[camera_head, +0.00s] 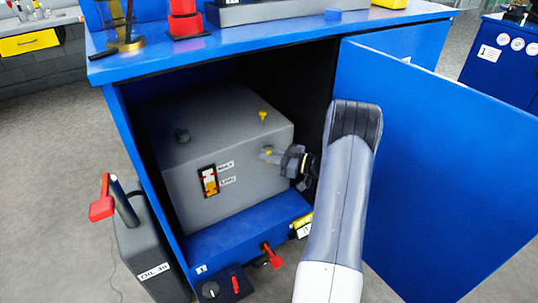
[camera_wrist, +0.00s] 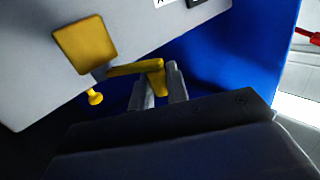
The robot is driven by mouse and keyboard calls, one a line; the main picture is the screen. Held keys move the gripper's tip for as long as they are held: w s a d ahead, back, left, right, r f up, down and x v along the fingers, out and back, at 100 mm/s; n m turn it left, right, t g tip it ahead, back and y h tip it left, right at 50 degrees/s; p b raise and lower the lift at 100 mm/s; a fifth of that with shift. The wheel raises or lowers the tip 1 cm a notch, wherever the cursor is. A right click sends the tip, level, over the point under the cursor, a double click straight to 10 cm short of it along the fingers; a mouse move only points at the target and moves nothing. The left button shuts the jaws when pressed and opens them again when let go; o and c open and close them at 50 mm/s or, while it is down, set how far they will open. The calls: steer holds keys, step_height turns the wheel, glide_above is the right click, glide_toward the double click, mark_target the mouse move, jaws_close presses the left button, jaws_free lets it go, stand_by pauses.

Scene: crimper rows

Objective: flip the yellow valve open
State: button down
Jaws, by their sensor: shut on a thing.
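The yellow valve is on the right side of the grey tank (camera_head: 225,195) inside the open blue cabinet. In the wrist view its yellow lever (camera_wrist: 130,69) runs sideways from the tank and its end bends down between my fingers. My gripper (camera_head: 274,156), also in the wrist view (camera_wrist: 160,88), is shut on the end of this lever. In the head view my gripper hides most of the valve, with only a bit of yellow showing at its tips.
The blue cabinet door (camera_head: 435,170) stands open to the right of my arm. A dark oil can (camera_head: 148,245) stands at the left on the floor. A small yellow knob (camera_head: 263,115) is on the tank top.

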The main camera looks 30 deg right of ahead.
mark_target(269, 152)
steer(key=c, duration=1.5)
jaws_free()
steer(key=shift+o, duration=0.2)
step_height(269, 152, up, 10)
steer(key=p, duration=0.3)
